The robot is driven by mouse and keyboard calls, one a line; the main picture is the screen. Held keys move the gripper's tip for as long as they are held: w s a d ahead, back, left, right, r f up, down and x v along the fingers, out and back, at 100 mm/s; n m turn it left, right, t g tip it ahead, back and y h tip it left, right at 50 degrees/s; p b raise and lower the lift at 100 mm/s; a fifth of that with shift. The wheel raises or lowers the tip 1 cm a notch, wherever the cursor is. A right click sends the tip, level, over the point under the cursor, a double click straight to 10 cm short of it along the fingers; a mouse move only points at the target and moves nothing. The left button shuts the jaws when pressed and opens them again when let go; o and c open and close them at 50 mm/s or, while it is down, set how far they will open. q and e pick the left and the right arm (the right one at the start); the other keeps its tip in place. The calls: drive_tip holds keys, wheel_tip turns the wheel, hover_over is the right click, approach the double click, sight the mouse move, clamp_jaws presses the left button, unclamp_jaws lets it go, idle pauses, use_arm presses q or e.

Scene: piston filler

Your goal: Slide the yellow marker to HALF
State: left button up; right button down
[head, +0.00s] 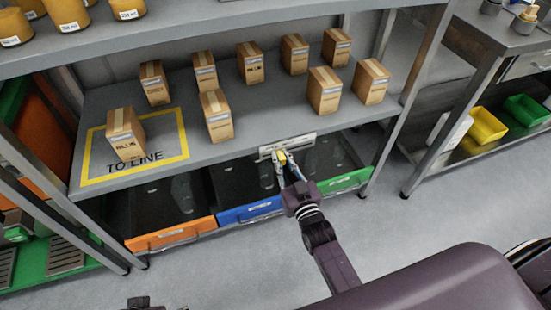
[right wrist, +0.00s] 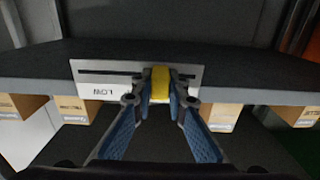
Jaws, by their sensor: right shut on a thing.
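The yellow marker (head: 282,158) sits on a pale slotted plate (head: 303,141) on the front edge of the grey shelf. My right gripper (head: 285,165) reaches up to it from below and is shut on it. The word LOW reads upside down on the plate, left of the marker there. Other lettering is hidden or too small to read.
Several cardboard boxes (head: 219,116) stand on the shelf (head: 258,112) above the plate. Orange (head: 170,234), blue (head: 250,210) and green (head: 345,181) bin fronts sit below it, close to my right arm. The floor in front is clear.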

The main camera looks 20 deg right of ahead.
use_arm(q)
drive_tip(key=shift+x, duration=1.15)
use_arm(e)
drive_tip(key=d, duration=0.3)
drive_tip(key=shift+d, duration=0.1)
use_arm(q)
drive_tip(key=shift+s+d, duration=0.1)
use_arm(e)
drive_tip(key=c, duration=1.9)
unclamp_jaws()
drive_tip(key=s, duration=1.2)
drive_tip(key=shift+d, duration=0.2)
